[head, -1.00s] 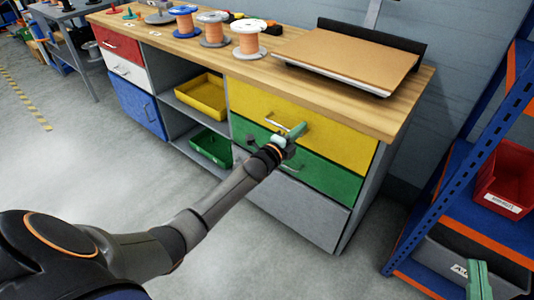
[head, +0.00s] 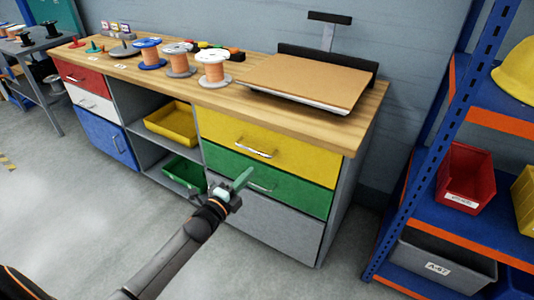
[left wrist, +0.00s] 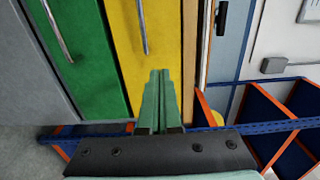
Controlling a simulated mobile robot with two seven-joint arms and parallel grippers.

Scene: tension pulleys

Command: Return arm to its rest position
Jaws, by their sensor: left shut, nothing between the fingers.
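My left gripper (head: 242,180) is in front of the drawer unit in the head view, with its green fingers shut together and nothing between them. My left arm reaches up to it from the bottom left. In the left wrist view the closed fingers (left wrist: 160,88) point towards the yellow drawer (left wrist: 150,35). The green drawer (left wrist: 88,65) is left of them there. In the head view the yellow drawer (head: 300,152) and the green drawer (head: 300,188) look closed, each with a metal handle. The gripper overlaps the green drawer's left part; I cannot tell the gap. My right gripper is out of view.
The wooden bench top (head: 180,83) holds several wire spools and a brown-topped platform (head: 305,80). A yellow bin (head: 173,125) and a green bin (head: 183,170) sit in the open shelves. A blue rack (head: 430,140) with bins stands right.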

